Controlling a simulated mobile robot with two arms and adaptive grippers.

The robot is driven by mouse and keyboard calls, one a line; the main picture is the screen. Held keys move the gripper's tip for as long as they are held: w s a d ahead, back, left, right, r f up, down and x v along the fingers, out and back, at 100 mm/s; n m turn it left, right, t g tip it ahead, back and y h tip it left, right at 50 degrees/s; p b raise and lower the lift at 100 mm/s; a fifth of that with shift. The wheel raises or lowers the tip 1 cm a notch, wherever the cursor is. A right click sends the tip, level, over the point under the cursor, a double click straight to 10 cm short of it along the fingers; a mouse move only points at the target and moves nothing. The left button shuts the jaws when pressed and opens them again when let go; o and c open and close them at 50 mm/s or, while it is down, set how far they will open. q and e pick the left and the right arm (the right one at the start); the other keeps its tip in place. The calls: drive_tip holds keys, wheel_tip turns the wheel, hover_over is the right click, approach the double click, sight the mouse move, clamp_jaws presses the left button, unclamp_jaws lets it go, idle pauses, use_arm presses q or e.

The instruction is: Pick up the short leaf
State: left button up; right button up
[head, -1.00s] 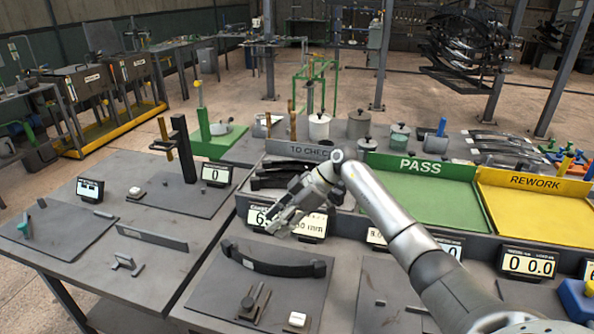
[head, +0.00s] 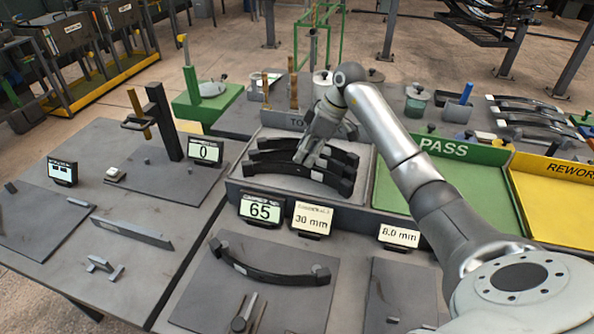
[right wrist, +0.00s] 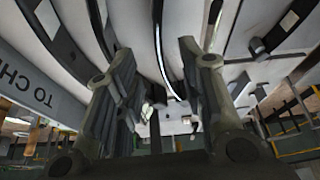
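Several dark curved leaves (head: 288,171) lie in the grey TO CHECK tray (head: 240,187). Another dark leaf (head: 262,276) lies on the measuring plate in front; I cannot tell surely which leaf is the short one. My right gripper (head: 303,160) points down over the leaves in the tray, and its fingers hide part of them. In the right wrist view its two fingers (right wrist: 160,85) stand apart, with a dark curved leaf (right wrist: 164,45) showing in the gap beyond them. Whether the fingers touch a leaf is unclear. My left gripper is not in view.
A display reading 65 (head: 261,209) and a 30 mm card (head: 311,217) stand in front of the tray. The green PASS tray (head: 400,188) and yellow REWORK tray (head: 560,212) are to the right. A post gauge (head: 164,122) stands on the left table.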

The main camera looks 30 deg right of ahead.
sight(300, 165)
drive_tip(key=p+x, duration=0.2)
drive_tip(key=x, duration=0.3)
drive_tip(key=shift+s+a, duration=0.1)
drive_tip(key=shift+s, duration=0.05)
drive_tip(key=shift+f, duration=0.3)
drive_tip(key=shift+c, duration=0.6)
clamp_jaws()
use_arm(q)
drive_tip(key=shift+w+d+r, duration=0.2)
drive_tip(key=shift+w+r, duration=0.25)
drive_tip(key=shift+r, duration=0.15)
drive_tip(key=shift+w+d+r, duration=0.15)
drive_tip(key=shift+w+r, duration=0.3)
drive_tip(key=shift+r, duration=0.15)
use_arm(e)
drive_tip(key=shift+w+r, duration=0.1)
drive_tip(key=shift+w, duration=0.1)
